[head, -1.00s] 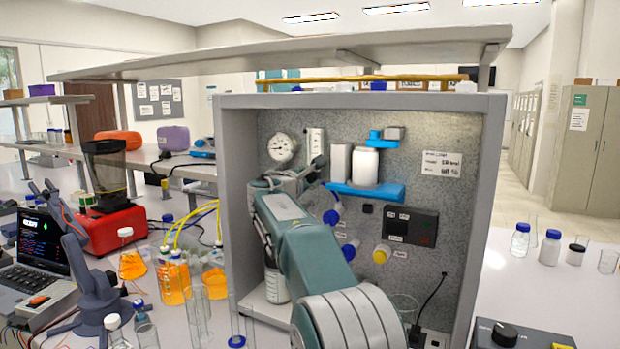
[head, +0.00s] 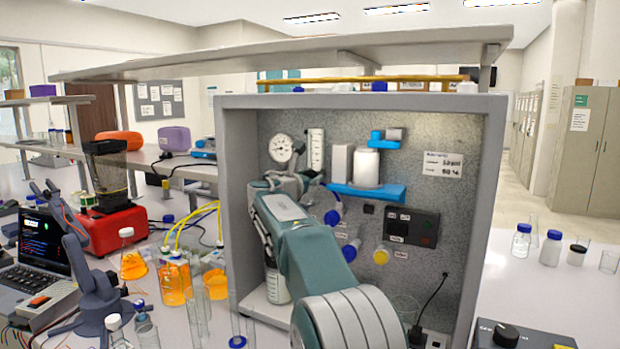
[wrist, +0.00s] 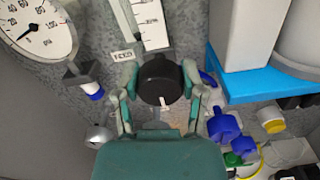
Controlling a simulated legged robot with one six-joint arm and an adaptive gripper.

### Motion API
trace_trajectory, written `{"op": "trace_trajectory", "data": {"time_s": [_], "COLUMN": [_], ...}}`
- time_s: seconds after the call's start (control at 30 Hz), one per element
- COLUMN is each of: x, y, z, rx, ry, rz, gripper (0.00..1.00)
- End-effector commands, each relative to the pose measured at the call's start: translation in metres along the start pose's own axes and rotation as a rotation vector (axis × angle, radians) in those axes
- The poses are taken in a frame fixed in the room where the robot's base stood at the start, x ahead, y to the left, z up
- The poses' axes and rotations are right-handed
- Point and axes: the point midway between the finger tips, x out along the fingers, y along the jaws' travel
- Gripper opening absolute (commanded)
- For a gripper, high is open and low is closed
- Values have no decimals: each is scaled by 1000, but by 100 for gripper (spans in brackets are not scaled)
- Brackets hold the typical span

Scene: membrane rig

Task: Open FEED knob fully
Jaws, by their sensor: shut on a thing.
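The black round knob (wrist: 160,80) is in the middle of the wrist view, below a flow gauge with a printed scale (wrist: 151,24). A small label (wrist: 122,55) sits at its upper left, its text too blurred to read surely. A white mark on the knob points downward. My gripper (wrist: 159,84) has one finger on each side of the knob and is shut on it. In the head view my gripper (head: 312,180) is at the panel under the gauge tube (head: 316,150), and it hides the knob there.
A round dial gauge (wrist: 38,28) is left of the knob. A blue shelf (wrist: 240,84) with white containers juts out at right. Blue knobs (wrist: 223,126) and a yellow knob (wrist: 271,119) lie lower right. The grey cabinet frame (head: 362,102) surrounds the panel.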

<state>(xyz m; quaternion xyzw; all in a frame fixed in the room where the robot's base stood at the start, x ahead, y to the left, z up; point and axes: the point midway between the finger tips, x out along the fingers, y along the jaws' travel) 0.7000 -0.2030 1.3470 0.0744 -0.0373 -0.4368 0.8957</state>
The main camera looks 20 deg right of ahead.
Motion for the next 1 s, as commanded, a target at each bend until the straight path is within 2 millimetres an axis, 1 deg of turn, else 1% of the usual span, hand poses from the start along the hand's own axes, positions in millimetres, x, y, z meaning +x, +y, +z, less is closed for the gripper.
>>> {"op": "trace_trajectory", "data": {"time_s": [0.03, 0.47, 0.5, 0.53, 0.57, 0.9, 1.0], "x": [1, 1, 1, 1, 1, 0, -3], "y": [2, 1, 1, 1, 1, 0, 0], "z": [-10, -9, -9, -9, -8, -3, -2], "rx": [-11, -19, -18, -18, -18, -13, -13], "ry": [14, 14, 14, 13, 12, 4, 4], "rz": [0, 0, 0, 0, 0, -1, 0], "gripper": [5, 5, 71, 84, 88, 88, 88]}}
